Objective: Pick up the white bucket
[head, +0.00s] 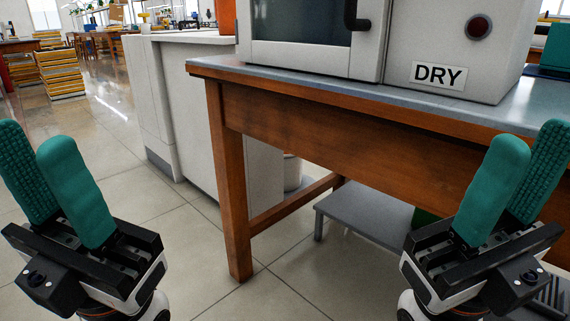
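A whitish bucket-like container (292,172) stands on the floor under the wooden table, beside the white cabinet. Only a small part of it shows; the rest is hidden. My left gripper (31,135) is at the left edge of the head view, its teal fingers pointing up, apart and empty. My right gripper (532,138) is at the right edge, in front of the table, also with its teal fingers apart and empty. Both grippers are far nearer to me than the container and touch nothing.
The wooden table (228,190) blocks the way ahead and right, with an oven labelled DRY (440,40) on it. A grey step stool (365,213) stands underneath. A white cabinet (195,100) stands behind. Floor (110,170) at left is clear; yellow crates (62,75) stand farther off.

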